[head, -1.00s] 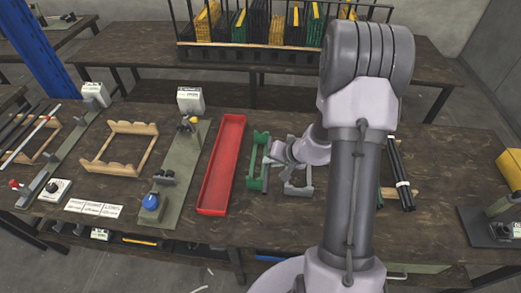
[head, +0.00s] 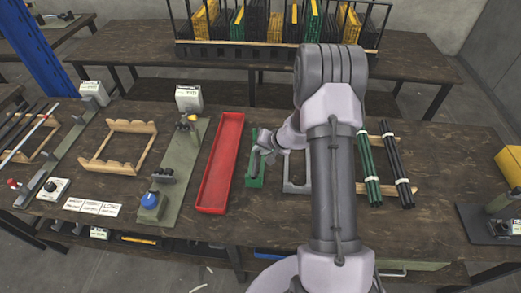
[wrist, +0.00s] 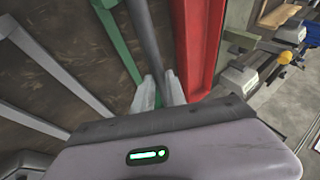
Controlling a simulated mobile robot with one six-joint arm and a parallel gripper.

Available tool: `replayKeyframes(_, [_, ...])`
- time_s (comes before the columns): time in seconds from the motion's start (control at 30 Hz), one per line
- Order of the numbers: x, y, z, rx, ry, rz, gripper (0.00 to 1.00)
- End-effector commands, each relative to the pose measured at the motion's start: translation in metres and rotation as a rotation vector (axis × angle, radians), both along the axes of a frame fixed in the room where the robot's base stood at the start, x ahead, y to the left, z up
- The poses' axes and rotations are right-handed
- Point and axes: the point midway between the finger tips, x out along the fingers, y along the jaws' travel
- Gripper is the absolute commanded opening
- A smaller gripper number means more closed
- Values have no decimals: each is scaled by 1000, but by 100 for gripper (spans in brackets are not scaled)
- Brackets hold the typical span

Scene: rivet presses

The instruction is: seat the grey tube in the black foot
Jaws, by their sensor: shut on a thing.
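A dark grey tube (wrist: 147,40) stands out between the fingertips of my gripper (wrist: 160,92) in the wrist view. The fingers are shut on it. In the head view my gripper (head: 262,148) is over the green cradle (head: 254,178), left of the grey cradle (head: 288,180); the tube does not show clearly there. In the wrist view the tube passes between the green cradle's rail (wrist: 117,40) and the red tray (wrist: 205,40). I cannot pick out the black foot for certain in either view.
The long red tray (head: 208,190) lies just left of the green cradle. Further left are a green-grey fixture plate (head: 182,195) with a blue knob and a wooden rack (head: 97,165). Green tubes (head: 370,180) and black tubes (head: 400,175) lie at the right.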

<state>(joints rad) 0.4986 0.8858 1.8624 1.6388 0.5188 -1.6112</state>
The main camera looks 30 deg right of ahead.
Motion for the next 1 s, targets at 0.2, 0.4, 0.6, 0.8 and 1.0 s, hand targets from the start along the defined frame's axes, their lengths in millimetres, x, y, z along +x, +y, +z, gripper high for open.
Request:
replayKeyframes(0.2, [0,0,0,0,0,0,38])
replayKeyframes(0.4, [0,0,0,1,0,-1,38])
replayKeyframes(0.6, [-3,-1,9,-1,0,-2,38])
replayKeyframes(0.8, [-44,-14,56,-1,-2,-4,38])
replayKeyframes(1.0, [-81,-25,107,-1,-3,-3,38])
